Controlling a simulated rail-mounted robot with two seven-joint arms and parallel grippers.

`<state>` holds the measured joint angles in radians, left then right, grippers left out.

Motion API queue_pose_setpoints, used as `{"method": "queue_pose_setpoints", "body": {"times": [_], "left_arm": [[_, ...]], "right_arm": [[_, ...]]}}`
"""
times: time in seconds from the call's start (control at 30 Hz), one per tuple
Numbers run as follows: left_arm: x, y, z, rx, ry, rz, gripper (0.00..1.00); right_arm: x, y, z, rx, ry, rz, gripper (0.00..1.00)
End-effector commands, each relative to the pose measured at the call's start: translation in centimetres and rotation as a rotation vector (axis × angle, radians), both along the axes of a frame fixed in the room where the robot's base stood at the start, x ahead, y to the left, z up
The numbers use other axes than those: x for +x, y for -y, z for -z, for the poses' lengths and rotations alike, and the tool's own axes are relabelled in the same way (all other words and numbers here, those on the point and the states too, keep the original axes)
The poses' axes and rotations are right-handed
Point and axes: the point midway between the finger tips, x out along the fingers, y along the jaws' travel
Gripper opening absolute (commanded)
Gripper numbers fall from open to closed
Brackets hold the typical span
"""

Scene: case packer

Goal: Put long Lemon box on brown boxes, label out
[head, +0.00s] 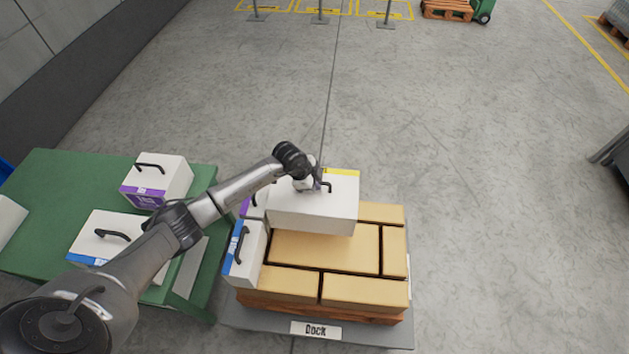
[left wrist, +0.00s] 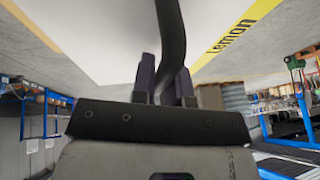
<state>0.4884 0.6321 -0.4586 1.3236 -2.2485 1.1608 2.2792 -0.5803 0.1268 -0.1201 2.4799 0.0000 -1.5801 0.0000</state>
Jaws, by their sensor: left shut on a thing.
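The long Lemon box (head: 312,212) is white with a yellow label band along its far edge in the head view. It is over the back part of the brown boxes (head: 325,249) on the pallet; I cannot tell whether it touches them. My left gripper (head: 318,186) is shut on its black handle. In the left wrist view the gripper (left wrist: 166,88) is around the dark handle (left wrist: 172,40), and the yellow label (left wrist: 232,36) reads "Lemon". My right gripper is in neither view.
A white box with a blue label (head: 246,254) stands on the pallet's left side, with a purple-labelled one behind it. The green table (head: 60,180) at left holds white handled boxes, including a purple-labelled one (head: 157,180). A "Dock" sign (head: 315,330) marks the front.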

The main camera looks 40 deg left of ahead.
Motion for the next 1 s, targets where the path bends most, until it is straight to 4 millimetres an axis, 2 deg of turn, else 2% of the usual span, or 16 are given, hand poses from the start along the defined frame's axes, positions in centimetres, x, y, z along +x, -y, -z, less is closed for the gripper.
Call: {"method": "queue_pose_setpoints", "body": {"times": [0.6,1.0], "left_arm": [[0.2,0.0,3.6,-0.001,0.009,0.0,0.0],[0.2,0.0,4.8,-0.001,0.012,-0.001,0.0]], "right_arm": [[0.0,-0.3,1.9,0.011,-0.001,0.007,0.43],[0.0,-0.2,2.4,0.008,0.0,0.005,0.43]]}}
